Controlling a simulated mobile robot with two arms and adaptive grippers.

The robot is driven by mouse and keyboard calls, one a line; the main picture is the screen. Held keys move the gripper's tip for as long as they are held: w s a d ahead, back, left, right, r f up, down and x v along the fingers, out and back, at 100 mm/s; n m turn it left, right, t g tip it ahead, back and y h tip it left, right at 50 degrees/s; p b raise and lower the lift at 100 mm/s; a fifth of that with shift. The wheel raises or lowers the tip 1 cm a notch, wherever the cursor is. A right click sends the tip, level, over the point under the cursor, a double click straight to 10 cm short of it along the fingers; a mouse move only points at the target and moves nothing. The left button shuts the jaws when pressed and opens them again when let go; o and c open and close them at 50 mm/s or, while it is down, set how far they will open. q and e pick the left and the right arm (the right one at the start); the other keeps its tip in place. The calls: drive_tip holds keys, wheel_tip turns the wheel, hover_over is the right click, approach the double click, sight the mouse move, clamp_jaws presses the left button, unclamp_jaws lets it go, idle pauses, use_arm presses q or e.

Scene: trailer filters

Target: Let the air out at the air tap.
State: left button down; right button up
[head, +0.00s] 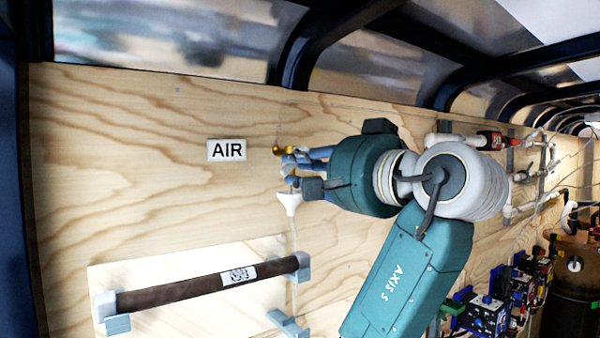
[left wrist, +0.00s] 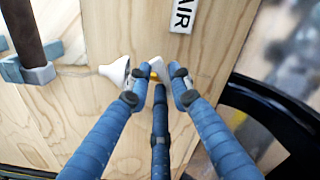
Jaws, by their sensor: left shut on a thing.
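The air tap (head: 280,150) is a small brass fitting on the plywood wall, just right of the white AIR sign (head: 227,150). My left gripper (head: 289,164) reaches it from the right with its blue fingers. In the left wrist view the fingers (left wrist: 158,84) sit on either side of the tap's pale and yellow part (left wrist: 156,70), shut on it. The fingers hide much of the tap, so I cannot tell its handle's angle. A white funnel (head: 289,201) with a thin tube hangs just below the tap. My right gripper is not in view.
A dark brown filter tube (head: 190,291) with a printed label rests in grey-blue brackets on a pale panel, lower left. White pipes with a red part (head: 491,140) and several pumps (head: 487,315) are on the right. Dark frame ribs (head: 305,50) run above.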

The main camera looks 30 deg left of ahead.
use_arm(q)
drive_tip(key=n+b, duration=0.2)
drive_tip(key=w+f+n+b, duration=0.1)
drive_tip(key=shift+d+n, duration=0.2)
drive_tip(key=shift+n, duration=0.2)
drive_tip(key=shift+w+d+n+b, duration=0.2)
drive_tip(key=shift+n+b, duration=0.3)
drive_tip(key=shift+n, duration=0.6)
drive_tip(key=shift+w+r+n, duration=0.1)
drive_tip(key=shift+w+n, duration=0.15)
drive_tip(key=shift+n, duration=0.85)
drive_tip(key=c, duration=1.5)
unclamp_jaws()
drive_tip(key=shift+c, duration=0.2)
drive_tip(key=shift+d, duration=0.1)
